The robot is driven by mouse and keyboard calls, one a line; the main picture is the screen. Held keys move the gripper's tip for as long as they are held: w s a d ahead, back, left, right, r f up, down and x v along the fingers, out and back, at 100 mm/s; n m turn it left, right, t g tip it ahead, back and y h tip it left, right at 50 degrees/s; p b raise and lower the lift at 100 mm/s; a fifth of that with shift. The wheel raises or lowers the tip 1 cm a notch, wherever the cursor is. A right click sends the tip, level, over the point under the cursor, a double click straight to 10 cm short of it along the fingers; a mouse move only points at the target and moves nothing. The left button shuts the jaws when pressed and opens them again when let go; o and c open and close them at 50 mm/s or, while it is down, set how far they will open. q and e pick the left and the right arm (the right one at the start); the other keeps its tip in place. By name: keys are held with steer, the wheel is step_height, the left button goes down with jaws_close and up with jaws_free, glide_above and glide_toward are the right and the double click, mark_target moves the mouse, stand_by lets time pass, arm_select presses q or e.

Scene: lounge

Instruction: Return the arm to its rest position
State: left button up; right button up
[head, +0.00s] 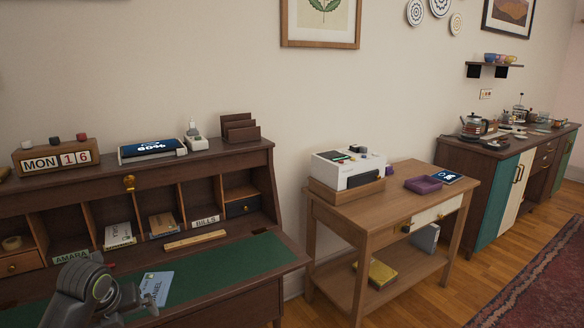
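My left gripper (146,299) is at the lower left, above the green writing surface of the desk (140,165). Its wrist and forearm come up from the bottom edge. The fingers are small and partly hidden by the wrist, so I cannot tell if they are open or shut. A pale blue booklet (160,287) with a name on it lies on the green surface just beyond the fingertips; whether they touch it is unclear. My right gripper is out of view.
The desk has pigeonholes with books, a tape roll (12,243) and a BILLS label (206,222). A wooden side table (400,205) holds a white printer-like device (347,168).

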arm_select(q)
steer(key=s+d+f+n, duration=0.4)
steer(key=s+f+n, duration=0.95)
steer(key=s, duration=0.25)
steer(key=s+d+n+y, duration=0.1)
steer(key=s+d+n, duration=0.1)
steer(key=s+n, duration=1.55)
step_height(320, 180, down, 21)
steer(key=a+g+p, duration=0.2)
steer(key=p, duration=0.1)
steer(key=s+d+f+g+p, duration=0.1)
steer(key=s+f+p, duration=0.1)
steer(key=s+f, duration=1.2)
steer(key=shift+s+d+f+h+p, duration=0.25)
steer(key=shift+s+h+p, duration=0.15)
steer(key=shift+s, duration=0.1)
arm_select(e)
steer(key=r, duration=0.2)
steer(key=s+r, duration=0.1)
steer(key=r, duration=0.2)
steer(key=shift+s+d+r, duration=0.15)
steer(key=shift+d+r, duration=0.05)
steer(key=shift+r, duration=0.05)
